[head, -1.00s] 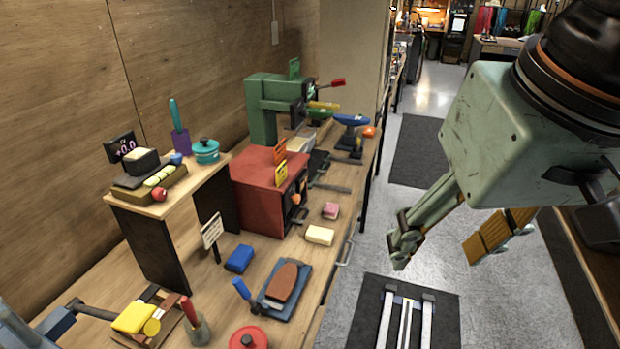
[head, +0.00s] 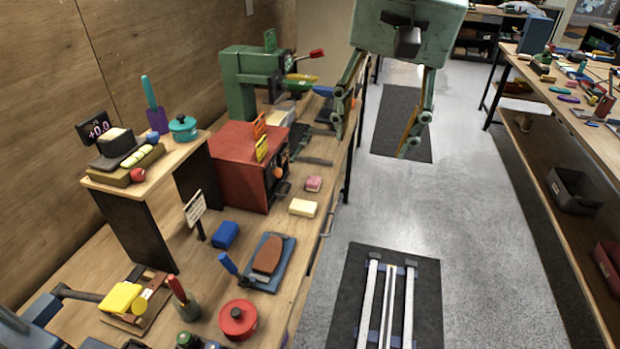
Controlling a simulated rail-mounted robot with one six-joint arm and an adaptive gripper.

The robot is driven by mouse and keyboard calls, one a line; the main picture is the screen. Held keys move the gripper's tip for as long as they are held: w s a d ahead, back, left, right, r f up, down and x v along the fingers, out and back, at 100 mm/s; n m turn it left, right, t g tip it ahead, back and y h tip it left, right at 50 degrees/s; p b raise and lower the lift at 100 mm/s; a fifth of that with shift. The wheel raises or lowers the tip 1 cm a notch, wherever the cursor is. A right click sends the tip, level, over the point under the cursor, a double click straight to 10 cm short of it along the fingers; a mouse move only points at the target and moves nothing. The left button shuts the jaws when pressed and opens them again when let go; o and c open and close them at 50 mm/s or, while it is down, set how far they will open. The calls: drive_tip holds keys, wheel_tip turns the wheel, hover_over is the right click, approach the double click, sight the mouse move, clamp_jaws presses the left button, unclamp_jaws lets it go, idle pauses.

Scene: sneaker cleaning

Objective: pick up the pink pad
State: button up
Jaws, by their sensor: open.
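The small pink pad (head: 313,184) lies flat on the wooden workbench near its front edge, just beyond a pale yellow block (head: 303,208). My gripper (head: 376,137) is open and empty. It hangs with its fingers spread wide at the upper middle of the head view, near the bench's front edge. In the picture it is above and to the right of the pink pad and apart from it. The pad is fully in view.
A red box (head: 238,165) with signs stands left of the pad, and a green machine (head: 245,85) stands behind. A blue block (head: 225,235), a brown-topped sole on a blue tray (head: 283,275) and a red lidded pot (head: 237,318) lie nearer.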

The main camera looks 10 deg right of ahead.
drive_tip(key=w+f+m+g+p, duration=0.1)
drive_tip(key=w+f+m, duration=0.35)
drive_tip(key=w, duration=0.85)
drive_tip(key=w+f+m, duration=0.4)
drive_tip(key=w+f, duration=0.1)
drive_tip(key=w, duration=0.8)
drive_tip(key=w+f+m+g, duration=0.1)
drive_tip(key=w+f+m, duration=0.7)
drive_tip(key=w+f, duration=1.1)
wheel_tip(320, 180, down, 4)
drive_tip(key=shift+w+d+r+m+g+p, duration=0.15)
drive_tip(key=shift+w+m+g+p, duration=0.1)
drive_tip(key=shift+m+g+p, duration=0.15)
hover_over(315, 180)
drive_tip(key=shift+w+f+b, duration=0.15)
drive_tip(key=shift+f+b, duration=0.15)
drive_tip(key=shift+f, duration=4.1)
